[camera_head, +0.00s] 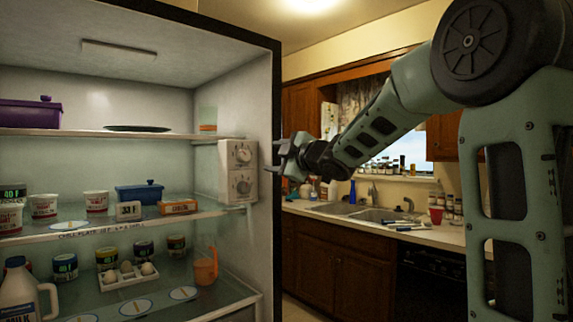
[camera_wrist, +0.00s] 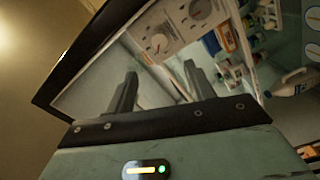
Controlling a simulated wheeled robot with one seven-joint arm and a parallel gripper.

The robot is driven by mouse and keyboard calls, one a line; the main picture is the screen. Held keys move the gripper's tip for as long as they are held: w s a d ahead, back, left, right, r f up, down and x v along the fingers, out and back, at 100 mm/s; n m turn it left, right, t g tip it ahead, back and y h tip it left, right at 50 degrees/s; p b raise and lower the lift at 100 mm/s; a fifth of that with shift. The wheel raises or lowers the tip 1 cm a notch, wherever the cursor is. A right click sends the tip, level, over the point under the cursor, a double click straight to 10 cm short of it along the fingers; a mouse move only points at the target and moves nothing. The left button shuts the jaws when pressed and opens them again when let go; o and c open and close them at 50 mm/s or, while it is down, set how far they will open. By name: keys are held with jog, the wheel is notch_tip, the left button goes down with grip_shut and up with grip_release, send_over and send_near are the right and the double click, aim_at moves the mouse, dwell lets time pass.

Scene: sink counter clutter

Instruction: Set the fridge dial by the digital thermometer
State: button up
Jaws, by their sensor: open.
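A white control box (camera_head: 224,171) is mounted on the fridge's right inner wall, with an upper dial (camera_head: 242,155) and a lower dial (camera_head: 243,186). In the wrist view the two dials (camera_wrist: 200,9) (camera_wrist: 159,42) show beyond the fingertips. A display reading 40 F (camera_head: 13,193) stands at the far left of the middle shelf. A small white device with digits (camera_head: 128,210), too small to read surely, stands mid-shelf. My gripper (camera_head: 281,157) is open and empty, just right of the control box in the head view; it also shows in the wrist view (camera_wrist: 161,70), apart from the dials.
The middle glass shelf (camera_head: 75,233) holds white tubs, a blue container (camera_head: 139,192) and an orange box (camera_head: 178,207). Jars, eggs and a milk jug (camera_head: 25,290) stand below. The fridge's dark edge (camera_head: 277,200) is close to my gripper. A sink counter (camera_head: 450,236) lies behind right.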

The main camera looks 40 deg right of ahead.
jog(key=shift+s+d, duration=0.1)
jog(key=shift+s, duration=1.9)
